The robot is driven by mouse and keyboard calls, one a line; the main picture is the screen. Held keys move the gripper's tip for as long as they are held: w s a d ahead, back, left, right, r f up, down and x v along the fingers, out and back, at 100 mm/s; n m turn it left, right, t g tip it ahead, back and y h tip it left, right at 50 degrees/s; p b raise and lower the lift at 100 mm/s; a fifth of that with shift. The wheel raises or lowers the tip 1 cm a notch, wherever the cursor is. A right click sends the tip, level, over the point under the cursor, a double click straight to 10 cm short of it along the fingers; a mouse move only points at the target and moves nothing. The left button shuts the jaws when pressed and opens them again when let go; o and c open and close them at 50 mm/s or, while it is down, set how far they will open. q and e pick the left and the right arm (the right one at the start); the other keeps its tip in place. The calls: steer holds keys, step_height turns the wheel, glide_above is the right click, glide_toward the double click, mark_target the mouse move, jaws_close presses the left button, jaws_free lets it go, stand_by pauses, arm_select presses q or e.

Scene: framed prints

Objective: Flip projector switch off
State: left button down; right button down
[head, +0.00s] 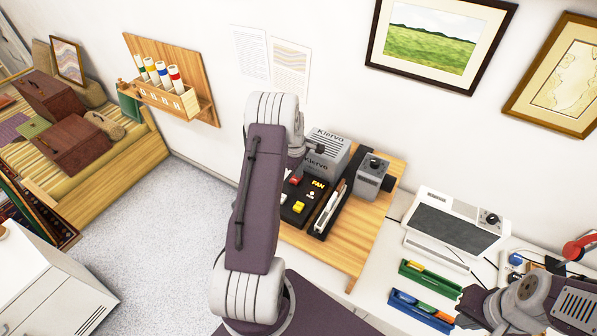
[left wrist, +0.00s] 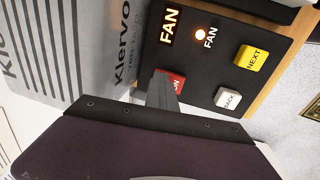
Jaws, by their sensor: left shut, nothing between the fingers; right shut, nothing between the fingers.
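The grey projector marked Kiervo (head: 322,160) stands on a wooden desk, and its vented side fills the left of the left wrist view (left wrist: 70,45). Beside it is a black control panel (head: 290,212) with FAN lettering. Its red switch (left wrist: 172,77), partly hidden, shows letters that look like ON; in the head view the red switch (head: 295,180) is small. My left gripper (head: 320,149) is shut and empty; its narrow fingers (left wrist: 162,92) overlap the red switch in the left wrist view. I cannot tell whether they touch it. My right gripper (head: 466,308) is shut and empty at lower right.
The panel also has a lit FAN lamp (left wrist: 200,34), a yellow NEXT button (left wrist: 250,58) and a white BACK button (left wrist: 227,98). A pen tray (head: 328,212) and a small grey box (head: 373,176) stand to the right. Framed prints hang on the wall.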

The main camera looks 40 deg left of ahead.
arm_select(q)
steer(key=shift+s+f, duration=0.2)
steer(key=shift+s, duration=0.05)
